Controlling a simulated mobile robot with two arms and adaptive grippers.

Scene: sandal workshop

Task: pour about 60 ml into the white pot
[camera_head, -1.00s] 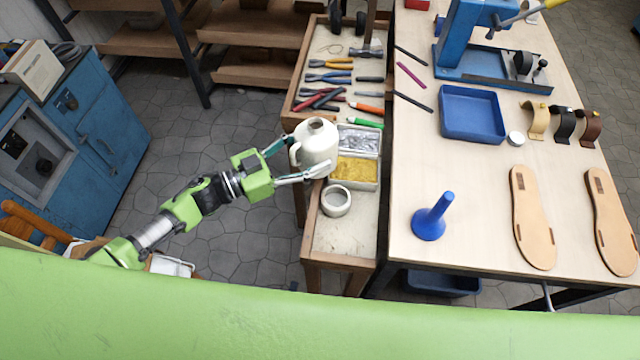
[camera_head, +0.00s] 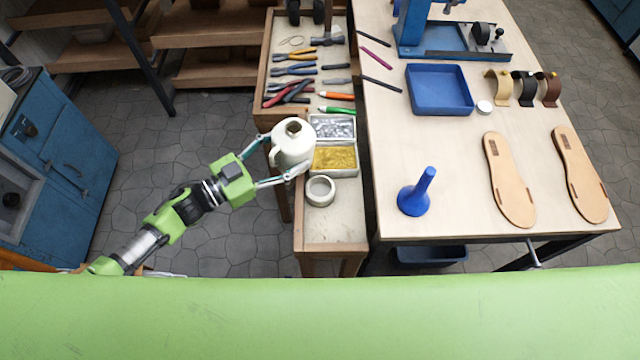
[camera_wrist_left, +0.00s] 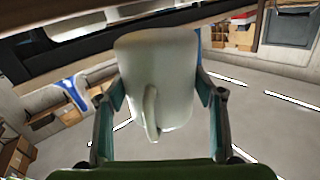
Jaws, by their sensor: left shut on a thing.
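A white jug (camera_head: 292,150) with a round dark mouth is held between the fingers of my left gripper (camera_head: 270,162). It looks roughly upright, beside the left edge of the narrow wooden bench. In the left wrist view the jug (camera_wrist_left: 158,65) fills the space between the two fingers of the gripper (camera_wrist_left: 160,115), its handle facing the camera. What is inside the jug cannot be seen. The small white pot (camera_head: 320,191) stands open on the bench, in front and to the right of the jug, apart from it. My right gripper is not in view.
A metal tray of yellow and silver bits (camera_head: 335,158) sits behind the pot. Several pliers and other tools (camera_head: 292,85) lie further back. The worktable (camera_head: 455,150) on the right holds a blue funnel-shaped thing (camera_head: 415,195), a blue tray (camera_head: 440,90) and two soles (camera_head: 510,180). The bench front (camera_head: 335,228) is clear.

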